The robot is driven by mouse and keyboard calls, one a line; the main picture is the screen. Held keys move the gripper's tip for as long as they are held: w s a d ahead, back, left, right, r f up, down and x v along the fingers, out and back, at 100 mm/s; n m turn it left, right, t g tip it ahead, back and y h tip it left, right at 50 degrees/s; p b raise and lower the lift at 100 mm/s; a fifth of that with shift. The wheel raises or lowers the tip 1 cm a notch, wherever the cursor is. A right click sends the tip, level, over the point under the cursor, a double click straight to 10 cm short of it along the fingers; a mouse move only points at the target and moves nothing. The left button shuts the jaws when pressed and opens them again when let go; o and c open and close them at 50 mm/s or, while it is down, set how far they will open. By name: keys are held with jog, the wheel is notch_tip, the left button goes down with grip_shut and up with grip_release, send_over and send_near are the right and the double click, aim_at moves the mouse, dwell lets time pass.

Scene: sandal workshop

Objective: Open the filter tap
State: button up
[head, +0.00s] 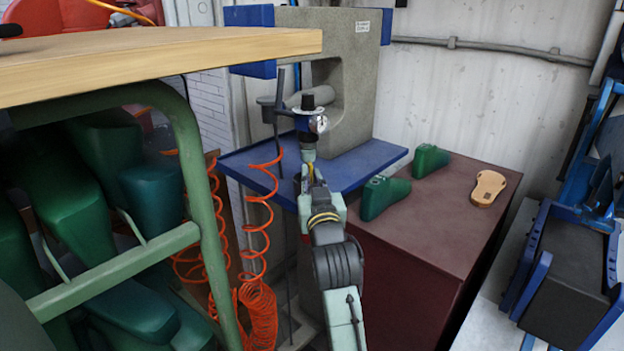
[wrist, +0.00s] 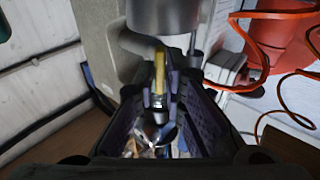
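The filter unit (head: 307,104) is a small dark-topped fitting with a round gauge (head: 319,124), in front of a grey machine. In the wrist view a yellow lever, the tap handle (wrist: 160,72), stands upright beneath a grey cylindrical bowl (wrist: 162,14). My gripper (head: 309,158) reaches up to the underside of the unit. In the wrist view, my gripper (wrist: 158,98) has its fingertips on either side of the lever's lower end. I cannot tell whether they touch it. In the head view the fingers hide the lever.
A blue shelf (head: 378,163) lies just right of the gripper. Orange coiled hoses (head: 256,225) hang to its left. A green-framed wooden table (head: 170,62) is nearer left. A maroon cabinet (head: 440,232) bears green lasts (head: 384,196) and a tan sole (head: 488,188).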

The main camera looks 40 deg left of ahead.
jog(key=o, duration=0.3)
jog(key=shift+o, duration=0.2)
jog(key=v, duration=0.7)
jog(key=shift+s+d, duration=0.2)
jog(key=shift+f, duration=0.15)
